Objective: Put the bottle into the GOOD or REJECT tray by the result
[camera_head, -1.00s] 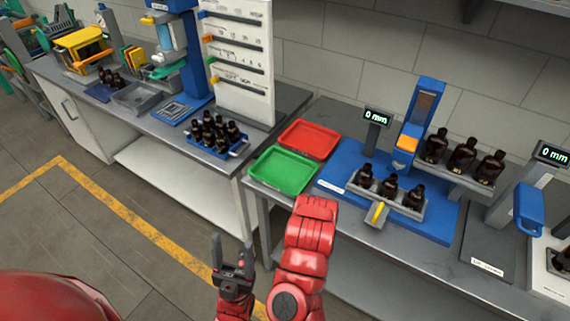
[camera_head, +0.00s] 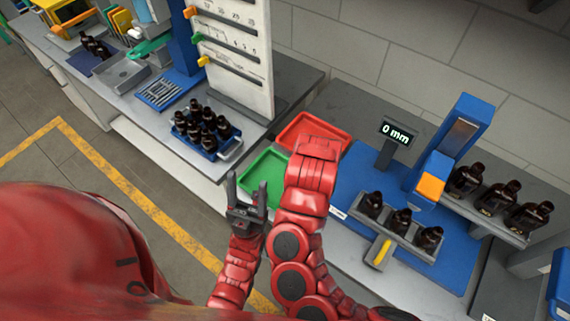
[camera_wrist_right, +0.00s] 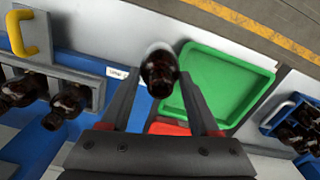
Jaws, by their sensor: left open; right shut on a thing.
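A dark amber bottle (camera_wrist_right: 159,73) is between the fingers of my right gripper (camera_wrist_right: 158,88), which is shut on it, in the right wrist view. In that view the green tray (camera_wrist_right: 265,72) lies just right of the bottle, and a bit of the red tray (camera_wrist_right: 168,129) shows below. In the head view my right wrist covers part of the green tray (camera_head: 244,192) and of the red tray (camera_head: 342,137), and hides its gripper and the bottle. The visible tray parts look empty; I read no labels on them. My left gripper (camera_head: 247,192) is open and empty, in front of the green tray.
A blue station with a "0 mm" display (camera_head: 396,133) stands right of the trays. Bottles fill its front holder (camera_head: 408,243) and a rear rack (camera_head: 492,228). A blue crate of several bottles (camera_head: 205,148) stands on the left bench, near a white board (camera_head: 235,50).

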